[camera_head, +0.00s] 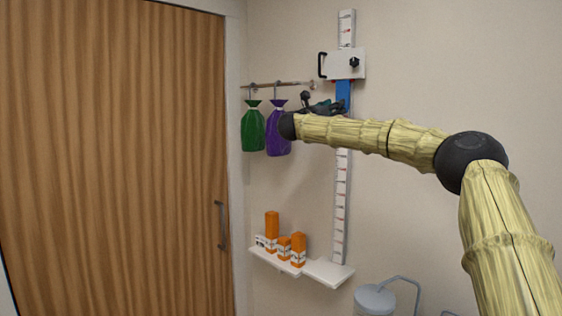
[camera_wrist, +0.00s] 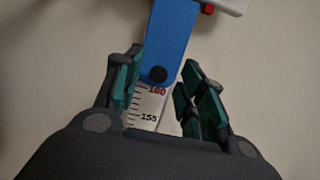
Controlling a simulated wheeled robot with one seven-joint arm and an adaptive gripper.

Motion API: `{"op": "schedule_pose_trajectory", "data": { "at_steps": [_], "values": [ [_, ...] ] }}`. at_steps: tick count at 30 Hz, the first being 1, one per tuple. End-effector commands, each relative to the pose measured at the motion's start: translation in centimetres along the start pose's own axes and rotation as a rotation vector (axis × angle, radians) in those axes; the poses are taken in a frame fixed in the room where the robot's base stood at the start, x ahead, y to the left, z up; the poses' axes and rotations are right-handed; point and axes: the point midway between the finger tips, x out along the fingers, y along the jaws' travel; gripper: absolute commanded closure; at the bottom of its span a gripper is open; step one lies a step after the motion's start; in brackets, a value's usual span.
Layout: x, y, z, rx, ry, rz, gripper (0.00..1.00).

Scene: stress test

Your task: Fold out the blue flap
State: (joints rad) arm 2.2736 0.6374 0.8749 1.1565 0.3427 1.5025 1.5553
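The blue flap (camera_head: 343,92) hangs down from the underside of a white slider box (camera_head: 346,64) on a wall-mounted measuring rail (camera_head: 341,205). In the wrist view the blue flap (camera_wrist: 172,38) shows large at the top, lying along the rail, with a dark round knob (camera_wrist: 157,75) near its lower end. My gripper (camera_wrist: 158,85) is open, with one teal-padded finger on each side of the flap's lower end. No clear contact between fingers and flap shows. In the head view my gripper (camera_head: 325,107) is at the flap's lower end and partly hides it.
Green (camera_head: 253,128) and purple (camera_head: 278,130) bags hang from a wall rod left of the rail. Orange boxes (camera_head: 271,228) stand on a low white shelf (camera_head: 300,266). A wooden door (camera_head: 115,160) fills the left. A grey canister (camera_head: 374,300) is at the bottom.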

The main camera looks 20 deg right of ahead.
Motion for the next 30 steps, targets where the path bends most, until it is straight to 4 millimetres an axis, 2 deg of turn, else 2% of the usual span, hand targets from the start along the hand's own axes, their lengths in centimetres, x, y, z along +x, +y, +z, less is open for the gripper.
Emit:
{"op": "schedule_pose_trajectory", "data": {
  "at_steps": [10,20,30],
  "values": [
    [1.4,0.0,-0.9,-0.003,-0.150,-0.001,0.60],
    [-2.4,0.0,-1.9,0.001,-0.148,0.001,0.60],
    [-7.4,0.1,-2.6,0.000,-0.148,0.001,0.60]
  ]
}}
